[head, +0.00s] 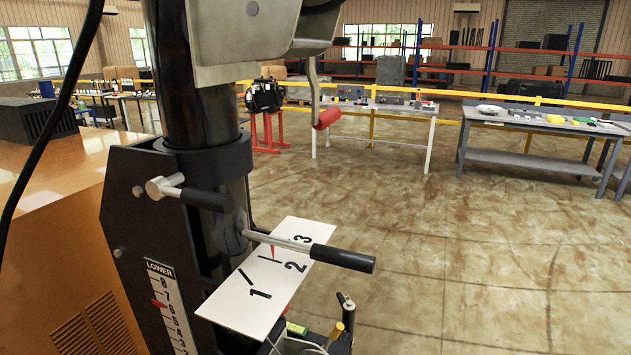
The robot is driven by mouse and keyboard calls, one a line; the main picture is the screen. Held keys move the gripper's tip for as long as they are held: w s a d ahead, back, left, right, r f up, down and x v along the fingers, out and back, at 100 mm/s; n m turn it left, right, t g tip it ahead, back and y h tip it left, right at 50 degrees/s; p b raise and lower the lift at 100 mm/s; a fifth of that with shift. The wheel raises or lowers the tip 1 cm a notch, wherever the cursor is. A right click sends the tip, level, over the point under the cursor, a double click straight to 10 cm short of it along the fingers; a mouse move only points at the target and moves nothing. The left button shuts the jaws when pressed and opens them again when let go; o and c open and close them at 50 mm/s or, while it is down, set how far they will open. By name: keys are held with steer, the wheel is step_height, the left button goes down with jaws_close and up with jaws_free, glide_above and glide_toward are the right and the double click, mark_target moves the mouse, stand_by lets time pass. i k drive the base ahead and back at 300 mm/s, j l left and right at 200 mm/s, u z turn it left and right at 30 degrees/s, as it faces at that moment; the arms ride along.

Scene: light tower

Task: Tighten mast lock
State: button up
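The light tower's dark mast (200,118) stands upright at the left of the head view and passes through a black collar (215,155). A small lever with a metal hub and black grip (190,197) sticks out of the mast bracket below the collar. A longer metal lever with a black grip (342,259) reaches right from a round pivot, over a white plate (275,280) marked 1, 2 and 3. Its red pointer is near the 2. Neither lever is labelled as the mast lock. My gripper is not in view.
A crank with a red handle (327,118) hangs from the grey housing above. A scale marked LOWER (165,300) is on the bracket. The orange cabinet (60,215) fills the left. Workbenches (540,125) stand behind; the floor at right (480,260) is clear.

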mark_target(159, 187)
steer(key=k+j+u, duration=0.15)
steer(key=u, duration=0.2)
steer(key=j+u, duration=0.4)
steer(key=k, duration=0.05)
